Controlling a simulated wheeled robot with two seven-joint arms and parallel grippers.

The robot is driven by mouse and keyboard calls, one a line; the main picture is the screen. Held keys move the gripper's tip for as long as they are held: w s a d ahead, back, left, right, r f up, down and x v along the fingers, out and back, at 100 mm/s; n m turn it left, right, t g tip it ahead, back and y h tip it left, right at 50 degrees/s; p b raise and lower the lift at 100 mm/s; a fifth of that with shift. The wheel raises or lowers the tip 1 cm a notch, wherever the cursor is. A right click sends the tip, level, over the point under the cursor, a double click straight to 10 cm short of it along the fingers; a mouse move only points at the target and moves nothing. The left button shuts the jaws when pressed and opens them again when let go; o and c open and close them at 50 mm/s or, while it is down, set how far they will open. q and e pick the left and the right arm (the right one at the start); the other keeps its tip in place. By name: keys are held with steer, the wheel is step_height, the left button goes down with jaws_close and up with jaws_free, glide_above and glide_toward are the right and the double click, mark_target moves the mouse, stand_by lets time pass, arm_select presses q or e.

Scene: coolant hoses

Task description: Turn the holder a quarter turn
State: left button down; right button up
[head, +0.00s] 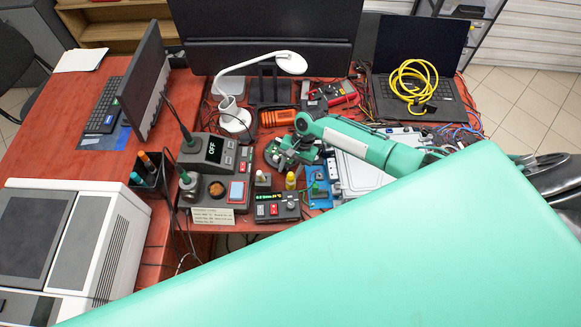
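A small dark holder with green parts (279,154) stands on the red bench near the middle of the head view. My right arm comes in from the right, and its wrist bends down just beside and above the holder. My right gripper (303,148) is at the holder's right side, small and hard to tell apart from the holder's green parts. I cannot tell whether its fingers touch the holder or are open or shut. My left gripper is not in view.
A soldering station (214,150) is left of the holder, a black control box (277,208) in front. A laptop (418,55) with yellow cable is back right. A large green surface hides the lower right.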

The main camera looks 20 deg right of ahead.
steer(key=shift+d+r, duration=0.1)
steer(key=b+v, duration=0.2)
steer(key=v, duration=1.1)
steer(key=shift+r+b, duration=0.25)
steer(key=shift+b, duration=0.15)
steer(key=shift+d, duration=0.1)
